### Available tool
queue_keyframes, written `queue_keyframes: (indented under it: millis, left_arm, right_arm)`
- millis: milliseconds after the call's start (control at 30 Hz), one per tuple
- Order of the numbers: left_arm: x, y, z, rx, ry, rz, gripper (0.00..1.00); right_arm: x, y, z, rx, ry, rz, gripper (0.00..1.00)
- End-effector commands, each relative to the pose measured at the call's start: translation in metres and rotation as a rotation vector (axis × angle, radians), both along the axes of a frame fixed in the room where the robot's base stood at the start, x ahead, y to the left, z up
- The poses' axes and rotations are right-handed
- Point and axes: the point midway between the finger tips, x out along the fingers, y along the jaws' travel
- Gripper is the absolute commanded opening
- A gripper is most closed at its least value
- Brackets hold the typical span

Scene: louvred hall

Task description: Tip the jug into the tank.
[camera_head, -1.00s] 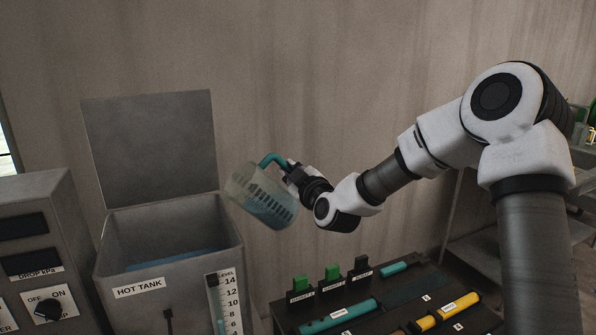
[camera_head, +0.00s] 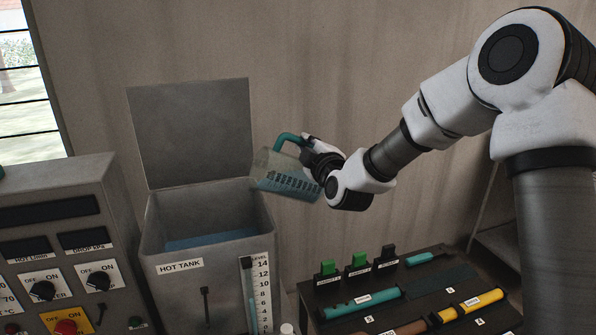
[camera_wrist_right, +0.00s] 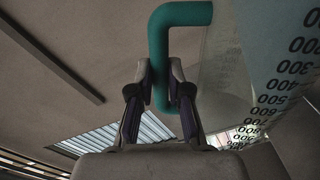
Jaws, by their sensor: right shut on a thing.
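The clear jug (camera_head: 284,176) with a teal handle (camera_head: 290,138) and dark scale marks is held in the air, tilted well over, its mouth end toward the left. Bluish liquid seems to lie along its lower side. My right gripper (camera_head: 308,149) is shut on the handle; the right wrist view shows both fingers (camera_wrist_right: 160,88) around the teal handle (camera_wrist_right: 181,14) and the jug's numbered wall (camera_wrist_right: 270,70). The grey tank (camera_head: 200,291) labelled HOT TANK has its lid up and blue liquid inside. The jug's mouth end is by the tank's right rim. No stream shows. My left gripper is out of view.
A control panel (camera_head: 70,217) with knobs and switches stands left of the tank. A level gauge (camera_head: 253,293) is on the tank's front. A dark rack (camera_head: 410,325) with teal and yellow cylinders is at the lower right. The wall behind is bare.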

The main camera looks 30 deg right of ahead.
Motion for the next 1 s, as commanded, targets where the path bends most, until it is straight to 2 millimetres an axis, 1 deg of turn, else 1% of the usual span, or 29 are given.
queue_keyframes:
  millis: [133,367,900,1000]
  left_arm:
    - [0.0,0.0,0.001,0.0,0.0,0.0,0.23]
    - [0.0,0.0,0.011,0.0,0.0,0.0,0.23]
    - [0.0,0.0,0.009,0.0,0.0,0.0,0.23]
    - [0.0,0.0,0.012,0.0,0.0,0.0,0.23]
  right_arm:
    - [0.0,0.0,0.002,-0.004,-0.003,-0.001,0.0]
    - [0.002,0.008,0.013,-0.071,0.009,0.001,0.0]
    - [0.002,0.008,0.012,-0.074,0.011,0.0,0.0]
    - [0.002,0.009,0.014,-0.084,0.012,0.0,0.0]
